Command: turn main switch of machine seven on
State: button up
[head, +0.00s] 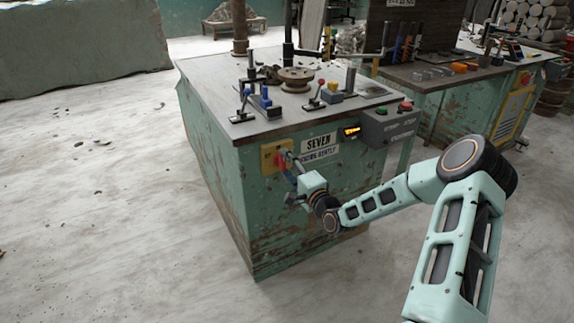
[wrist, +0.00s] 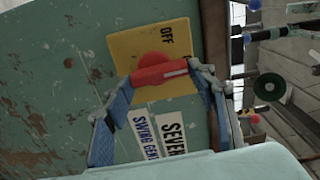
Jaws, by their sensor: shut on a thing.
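The main switch is a red handle (head: 281,161) on a yellow plate (head: 267,158) on the front of the green machine marked SEVEN (head: 318,142). In the wrist view, the red handle (wrist: 160,72) lies nearly level across the plate (wrist: 128,50), its right end a little higher. OFF is printed at the plate's upper part; no ON mark is visible. My gripper (wrist: 164,77) is shut on the red handle, with one blue finger at each end of it. In the head view my gripper (head: 290,170) reaches the switch from the lower right and partly hides it.
Toggle clamps and a round plate (head: 296,78) stand on the machine's top. Another green bench (head: 450,95) stands behind right. The floor at left is open.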

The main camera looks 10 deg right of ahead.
jog(key=shift+m, duration=0.4)
jog(key=o, duration=1.2)
jog(key=shift+c, duration=0.2)
jog(key=v, duration=1.2)
